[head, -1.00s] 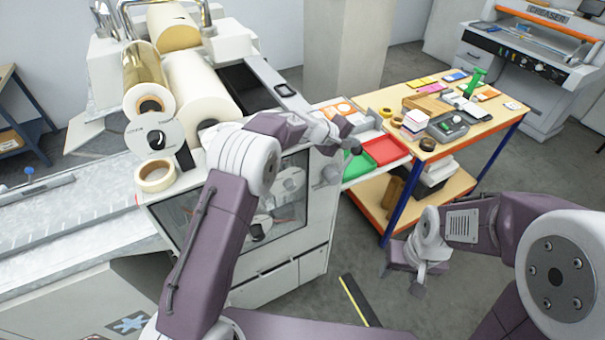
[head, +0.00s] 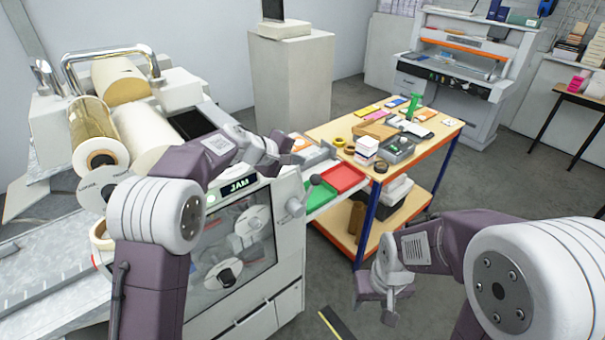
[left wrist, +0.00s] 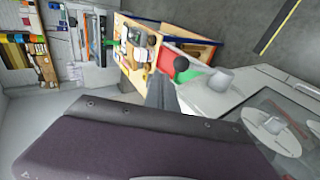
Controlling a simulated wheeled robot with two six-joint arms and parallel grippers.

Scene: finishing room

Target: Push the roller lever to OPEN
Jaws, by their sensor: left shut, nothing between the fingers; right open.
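The roller lever (head: 315,181) is a short arm with a dark round knob. It sits on a grey hub (head: 293,206) at the right end of the laminating machine's front and points up and right. In the left wrist view the dark knob (left wrist: 181,63) stands beside the pale hub (left wrist: 219,80). My left gripper (head: 286,150) is shut and empty, above and left of the knob in the head view, with a visible gap. Its dark fingers (left wrist: 160,90) also show in the left wrist view. My right gripper (head: 378,298) is open, low at the right, away from the machine.
The machine's display (head: 238,185) reads JAM above a clear front window. Green and red trays (head: 343,178) lie just right of the lever. A wooden table (head: 438,128) with several small items stands behind them.

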